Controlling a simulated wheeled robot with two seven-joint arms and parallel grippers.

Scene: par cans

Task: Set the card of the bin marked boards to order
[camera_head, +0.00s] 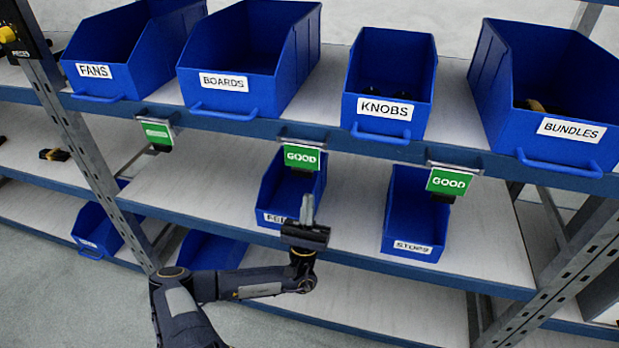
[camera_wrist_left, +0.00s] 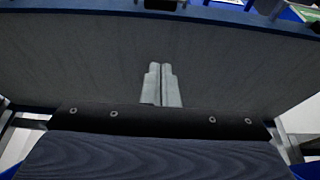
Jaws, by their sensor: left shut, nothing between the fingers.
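The blue bin marked BOARDS (camera_head: 222,84) stands on the upper shelf, between the FANS and KNOBS bins, and looks empty. A green GOOD card (camera_head: 302,157) hangs below the shelf edge to its lower right. Another green card (camera_head: 157,132) hangs to its lower left, its writing too small to read. Which of these two belongs to BOARDS I cannot tell. My left gripper (camera_head: 308,208) is shut and empty, fingers pointing up, below the GOOD card and apart from it in the picture. Its closed fingers also show in the left wrist view (camera_wrist_left: 162,85). My right gripper is not in view.
The bins FANS (camera_head: 93,72), KNOBS (camera_head: 384,110) and BUNDLES (camera_head: 571,130) share the upper shelf. A third card, GOOD (camera_head: 449,181), hangs further right. Below stand a small bin (camera_head: 278,196), its label partly hidden by my gripper, and another small bin (camera_head: 412,225). Metal uprights flank the shelves.

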